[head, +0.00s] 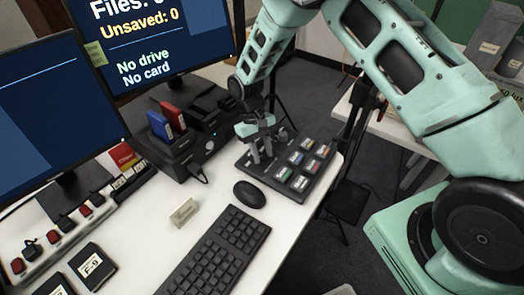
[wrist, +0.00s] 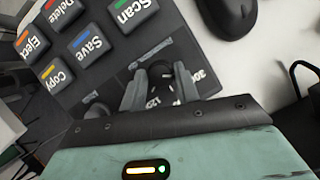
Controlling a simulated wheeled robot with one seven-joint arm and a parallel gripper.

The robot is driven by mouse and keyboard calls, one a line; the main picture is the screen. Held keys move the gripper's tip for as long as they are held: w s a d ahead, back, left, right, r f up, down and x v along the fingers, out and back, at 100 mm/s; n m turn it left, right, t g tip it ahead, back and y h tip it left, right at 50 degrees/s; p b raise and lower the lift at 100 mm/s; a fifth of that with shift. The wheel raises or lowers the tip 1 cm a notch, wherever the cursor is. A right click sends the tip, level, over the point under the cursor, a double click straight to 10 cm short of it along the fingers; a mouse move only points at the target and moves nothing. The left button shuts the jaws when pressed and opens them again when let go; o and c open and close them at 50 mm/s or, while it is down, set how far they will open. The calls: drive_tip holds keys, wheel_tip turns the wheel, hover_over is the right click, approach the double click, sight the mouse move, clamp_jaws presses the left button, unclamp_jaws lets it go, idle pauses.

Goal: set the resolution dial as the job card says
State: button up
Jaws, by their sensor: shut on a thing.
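The resolution dial (wrist: 160,69) is a small dark knob on the black control panel (head: 247,165), with white numbers around it; 300 and 1200 show in part. My gripper (wrist: 160,88) is shut on the dial, one finger on each side. In the head view my gripper (head: 262,150) points down at the panel's left part and hides most of the dial. The pointer and its exact setting cannot be read. No job card can be read in either view.
The panel's keys include Scan (wrist: 130,12), Save (wrist: 91,44), Copy, Delete and Eject. A black mouse (head: 249,194) and keyboard (head: 215,255) lie in front. A dock (head: 190,145) holds red and blue cartridges. The monitor (head: 150,45) reads Unsaved: 0, No drive, No card.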

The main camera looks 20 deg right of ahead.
drive_tip(key=o, duration=1)
drive_tip(key=b+v, duration=0.2)
drive_tip(key=v, duration=1.5)
drive_tip(key=shift+r, duration=0.15)
